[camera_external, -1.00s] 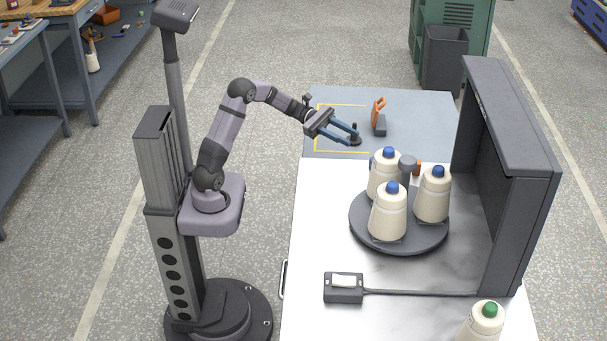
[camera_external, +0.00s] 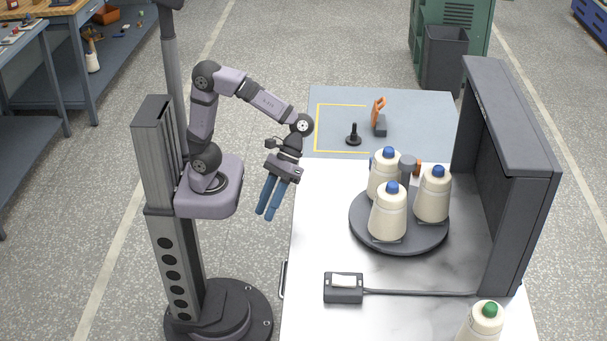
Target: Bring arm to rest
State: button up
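My gripper (camera_external: 266,215) hangs left of the white table, over the floor, with its two blue fingers pointing down. The fingers look parallel with a narrow gap between them, and nothing shows in it. My arm is bent up from its base and folds down at the wrist, clear of the table's left edge.
A black peg on a round base (camera_external: 353,137) stands on the blue-grey mat (camera_external: 335,95). An orange clamp-like tool (camera_external: 378,111) is beside it. A dark turntable (camera_external: 372,236) holds white bobbins with blue tops. A green-topped bobbin (camera_external: 484,325) and a switch box (camera_external: 343,288) are nearer.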

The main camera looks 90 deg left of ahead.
jog(key=s+a+f+m+y, duration=0.2)
jog(key=s+f+m+y, duration=0.1)
jog(key=s+f, duration=0.1)
jog(key=w+a+f+m+t+y+b, duration=0.2)
jog(key=a+f+b, duration=0.3)
jog(key=a+f, duration=0.45)
jog(key=w+a+f+m+t+y+b, duration=0.25)
jog(key=a+f+b, duration=0.25)
jog(key=a+f, duration=0.45)
notch_tip(320, 180, up, 27)
jog(key=p, duration=2.8)
notch_tip(320, 180, down, 47)
jog(key=b, duration=4.7)
jog(key=shift+s+d+n+h, duration=0.2)
jog(key=shift+d+n+h, duration=0.15)
jog(key=shift+n, duration=0.1)
jog(key=shift+a, duration=0.1)
jog(key=shift+c, duration=0.3)
